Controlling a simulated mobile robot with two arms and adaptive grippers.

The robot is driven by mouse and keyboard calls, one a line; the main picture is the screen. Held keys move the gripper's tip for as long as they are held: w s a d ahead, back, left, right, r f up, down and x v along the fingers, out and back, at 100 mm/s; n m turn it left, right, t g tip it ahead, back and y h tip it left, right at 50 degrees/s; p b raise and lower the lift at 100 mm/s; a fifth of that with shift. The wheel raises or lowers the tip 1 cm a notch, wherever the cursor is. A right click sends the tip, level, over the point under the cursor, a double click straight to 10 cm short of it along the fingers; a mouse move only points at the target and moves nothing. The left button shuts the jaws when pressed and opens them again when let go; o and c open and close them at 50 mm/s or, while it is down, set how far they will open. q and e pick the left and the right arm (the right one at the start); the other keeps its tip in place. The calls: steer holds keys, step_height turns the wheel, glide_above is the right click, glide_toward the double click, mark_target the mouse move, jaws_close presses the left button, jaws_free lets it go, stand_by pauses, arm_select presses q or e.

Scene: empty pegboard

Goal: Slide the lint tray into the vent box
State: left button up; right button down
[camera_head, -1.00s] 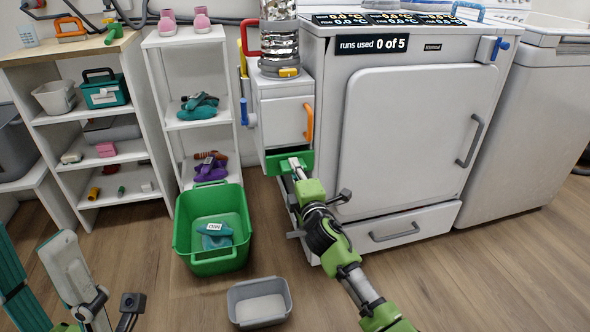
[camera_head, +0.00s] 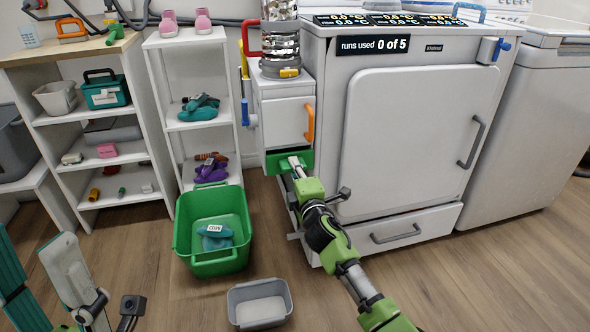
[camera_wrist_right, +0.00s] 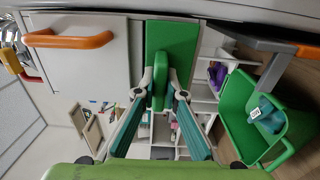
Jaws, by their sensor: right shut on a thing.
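The vent box (camera_head: 287,120) is a white cabinet with an orange handle, left of the big white machine. The green lint tray (camera_head: 274,162) sits in the opening at the bottom of the box, its front face showing close to the box front. My right gripper (camera_head: 297,163) is shut on the tray's handle. The right wrist view shows the fingers on the green grip (camera_wrist_right: 160,97), with the flat tray front (camera_wrist_right: 180,48) just beyond. How deep the tray sits is hidden. My left gripper (camera_head: 38,240) is at the lower left, fingers apart and empty.
A green basket (camera_head: 212,262) with a teal cloth stands on the floor left of my right arm. A grey bin (camera_head: 259,304) stands in front. The white machine (camera_head: 415,130) is close on the right. Shelves (camera_head: 112,160) stand at the left.

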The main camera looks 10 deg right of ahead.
steer(key=shift+w, duration=0.5)
steer(key=c, duration=2)
jaws_free()
steer(key=shift+s, duration=0.1)
